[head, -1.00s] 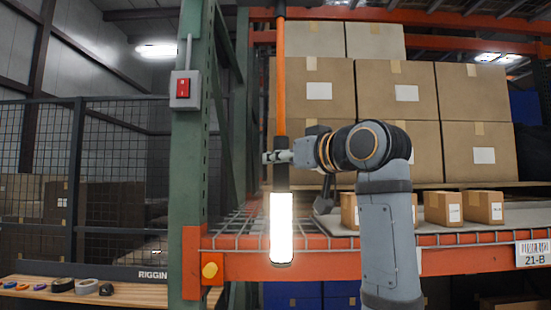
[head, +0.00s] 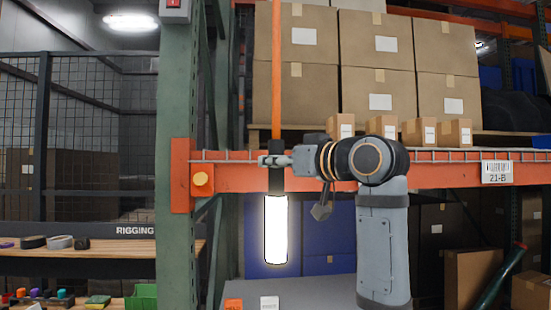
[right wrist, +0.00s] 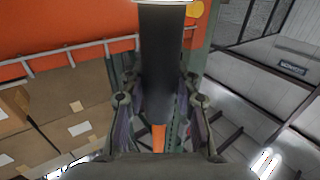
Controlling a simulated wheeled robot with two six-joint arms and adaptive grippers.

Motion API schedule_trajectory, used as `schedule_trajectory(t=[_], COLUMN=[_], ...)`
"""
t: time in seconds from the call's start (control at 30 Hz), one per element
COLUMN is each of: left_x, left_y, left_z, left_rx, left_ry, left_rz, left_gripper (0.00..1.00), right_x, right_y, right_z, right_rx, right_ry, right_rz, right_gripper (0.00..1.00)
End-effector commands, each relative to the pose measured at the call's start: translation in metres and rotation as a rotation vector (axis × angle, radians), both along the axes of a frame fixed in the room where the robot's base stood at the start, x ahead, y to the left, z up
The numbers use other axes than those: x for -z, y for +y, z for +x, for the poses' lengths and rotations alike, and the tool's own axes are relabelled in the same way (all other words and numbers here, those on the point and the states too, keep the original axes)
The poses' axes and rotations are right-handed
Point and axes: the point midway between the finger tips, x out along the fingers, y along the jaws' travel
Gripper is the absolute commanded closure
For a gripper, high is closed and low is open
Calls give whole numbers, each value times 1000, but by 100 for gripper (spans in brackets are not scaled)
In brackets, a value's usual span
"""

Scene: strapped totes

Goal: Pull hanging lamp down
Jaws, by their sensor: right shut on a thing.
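The hanging lamp (head: 276,230) is a glowing white tube with a black handle at its top. It hangs upright from an orange cord (head: 277,70) in the head view. My right gripper (head: 270,161) comes in from the right and is shut on the lamp's black handle, just above the lit tube. In the right wrist view the dark handle (right wrist: 160,65) stands between the two fingers, with the orange cord (right wrist: 158,138) beyond it. The cord's upper end is out of view. My left gripper is not in view.
The orange rack beam (head: 330,170) runs behind the lamp, with cardboard boxes (head: 378,95) above it. A green upright (head: 176,110) stands left of the lamp. A wooden shelf (head: 110,250) with small items is at lower left. Blue bins (head: 325,235) sit behind, below the beam.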

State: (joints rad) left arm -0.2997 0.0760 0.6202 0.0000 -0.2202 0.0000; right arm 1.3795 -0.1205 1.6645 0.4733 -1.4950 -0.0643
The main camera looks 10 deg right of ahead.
Motion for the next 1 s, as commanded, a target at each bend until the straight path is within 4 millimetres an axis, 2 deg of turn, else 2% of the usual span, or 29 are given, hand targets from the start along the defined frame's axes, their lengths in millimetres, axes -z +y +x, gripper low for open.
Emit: schedule_trajectory(t=[0.03, 0.1, 0.5, 0.53, 0.67, 0.7, 1.0], left_x=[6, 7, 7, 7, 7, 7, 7], left_y=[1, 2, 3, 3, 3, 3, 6], left_z=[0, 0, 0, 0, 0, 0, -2], left_rx=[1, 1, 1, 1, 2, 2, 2], left_ry=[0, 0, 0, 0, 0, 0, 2], left_rz=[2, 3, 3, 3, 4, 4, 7], left_gripper=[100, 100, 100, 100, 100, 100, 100], right_x=[7, 10, 14, 14, 13, 12, 10], right_y=[0, 0, 1, 1, 0, 0, -1], right_z=[0, 0, 1, 1, 1, 1, -1], right_rx=[0, 0, -2, -2, -1, -1, 0], right_ry=[2, 2, 10, 11, 7, 6, 1], right_rz=[-1, -2, -4, -4, -2, -2, -1], right_gripper=[100, 100, 100, 66, 49, 46, 46])
